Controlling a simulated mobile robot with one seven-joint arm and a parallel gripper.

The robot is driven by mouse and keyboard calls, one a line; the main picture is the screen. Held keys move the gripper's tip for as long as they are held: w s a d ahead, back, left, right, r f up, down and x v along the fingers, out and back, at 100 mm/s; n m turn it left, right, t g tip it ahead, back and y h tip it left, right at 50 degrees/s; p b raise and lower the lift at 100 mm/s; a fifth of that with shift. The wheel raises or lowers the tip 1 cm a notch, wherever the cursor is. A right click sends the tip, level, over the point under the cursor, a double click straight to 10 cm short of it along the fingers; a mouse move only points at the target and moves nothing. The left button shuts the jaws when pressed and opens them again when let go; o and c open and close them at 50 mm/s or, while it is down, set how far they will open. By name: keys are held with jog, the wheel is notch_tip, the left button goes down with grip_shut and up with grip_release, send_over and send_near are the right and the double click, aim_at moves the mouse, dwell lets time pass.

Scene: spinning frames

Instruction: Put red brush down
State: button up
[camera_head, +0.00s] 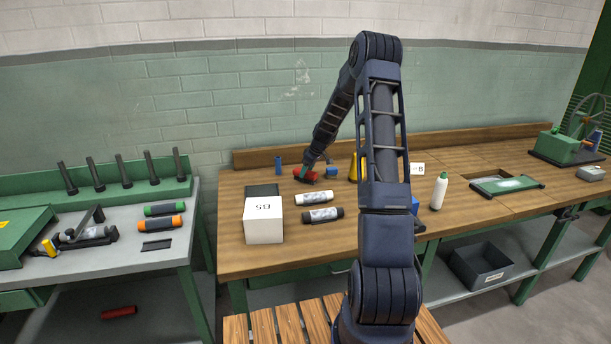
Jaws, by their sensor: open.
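A red cylindrical object (312,177), likely the red brush, lies at the back of the wooden workbench (262,262). My gripper (303,175) is down at this red object, at the far end of my dark blue arm. The gripper is open. It is small in the view and partly merges with the red object, so I cannot tell whether its fingers touch it. Another red cylinder (118,312) lies low under the grey bench on the left.
A blue cylinder (278,165) stands left of my gripper. A white box (263,220) and white (314,198) and black (323,215) cylinders lie nearer. A yellow cone (353,168) and white bottle (439,191) stand to the right. Bare wood lies between several items.

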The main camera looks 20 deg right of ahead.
jog(key=v, duration=0.8)
jog(key=shift+r, duration=0.1)
jog(key=shift+s+r, duration=0.3)
jog(key=shift+r, duration=0.2)
jog(key=s+a+r+m+h, duration=0.1)
jog(key=s+a+r+m, duration=0.15)
jog(key=s+r, duration=0.75)
jog(key=s+a+r+m+h, duration=0.1)
jog(key=s+a+r, duration=0.2)
jog(key=s+r, duration=0.65)
jog(key=s+m+t+h, duration=0.1)
jog(key=s+m, duration=0.4)
jog(key=s, duration=2.5)
jog(key=shift+a, duration=0.25)
